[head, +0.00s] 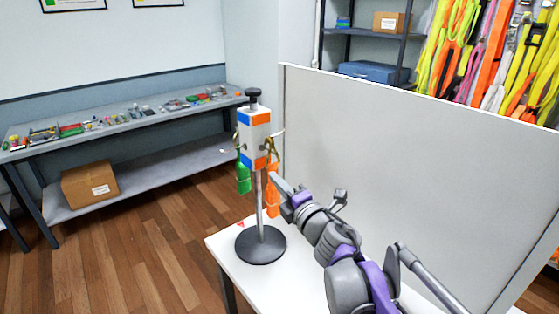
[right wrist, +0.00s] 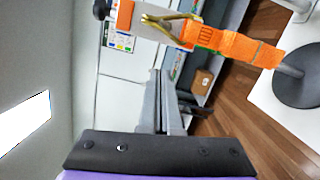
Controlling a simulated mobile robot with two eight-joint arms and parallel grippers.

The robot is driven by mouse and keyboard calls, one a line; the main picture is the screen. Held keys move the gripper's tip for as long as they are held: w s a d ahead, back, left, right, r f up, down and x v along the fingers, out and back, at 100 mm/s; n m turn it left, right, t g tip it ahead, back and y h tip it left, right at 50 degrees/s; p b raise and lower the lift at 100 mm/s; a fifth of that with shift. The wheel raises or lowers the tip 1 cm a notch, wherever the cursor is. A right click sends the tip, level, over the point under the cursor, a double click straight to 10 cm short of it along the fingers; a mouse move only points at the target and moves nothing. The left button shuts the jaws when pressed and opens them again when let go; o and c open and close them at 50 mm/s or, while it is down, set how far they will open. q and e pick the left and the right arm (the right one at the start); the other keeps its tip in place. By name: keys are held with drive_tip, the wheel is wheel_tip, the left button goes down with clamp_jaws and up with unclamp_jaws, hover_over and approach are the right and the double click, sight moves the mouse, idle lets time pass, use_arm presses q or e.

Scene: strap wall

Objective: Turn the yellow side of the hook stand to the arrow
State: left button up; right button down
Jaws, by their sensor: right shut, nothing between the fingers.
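The hook stand (head: 255,138) is a white block with a black knob on a grey pole and round dark base (head: 261,245). It stands upright on the white table. Its two visible faces carry blue marks on the left and orange marks on the right; no yellow side shows. A green strap (head: 243,174) and an orange strap (head: 272,192) hang from its hooks. The orange strap also shows in the right wrist view (right wrist: 235,46). A small red arrow mark (head: 240,224) lies on the table. My right gripper (head: 277,182) is shut and empty beside the orange strap; contact is unclear.
A white partition (head: 400,165) rises behind my right arm. A grey workbench (head: 120,118) with small items stands at the back left, a cardboard box (head: 90,185) on its lower shelf. Colourful straps (head: 490,60) hang at the back right.

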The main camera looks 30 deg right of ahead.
sight(275, 154)
drive_tip(key=w+d+p, duration=0.1)
drive_tip(key=w+d, duration=0.3)
drive_tip(key=w, duration=0.2)
drive_tip(key=shift+w+d+r, duration=0.2)
drive_tip(key=shift+w+r, duration=0.1)
drive_tip(key=shift+r, duration=0.15)
drive_tip(key=shift+d, duration=0.1)
drive_tip(key=shift+d, duration=0.35)
drive_tip(key=shift+d, duration=0.2)
drive_tip(key=w+d+b, duration=0.2)
drive_tip(key=w+d, duration=0.5)
drive_tip(key=d, duration=0.4)
drive_tip(key=shift+d, duration=0.35)
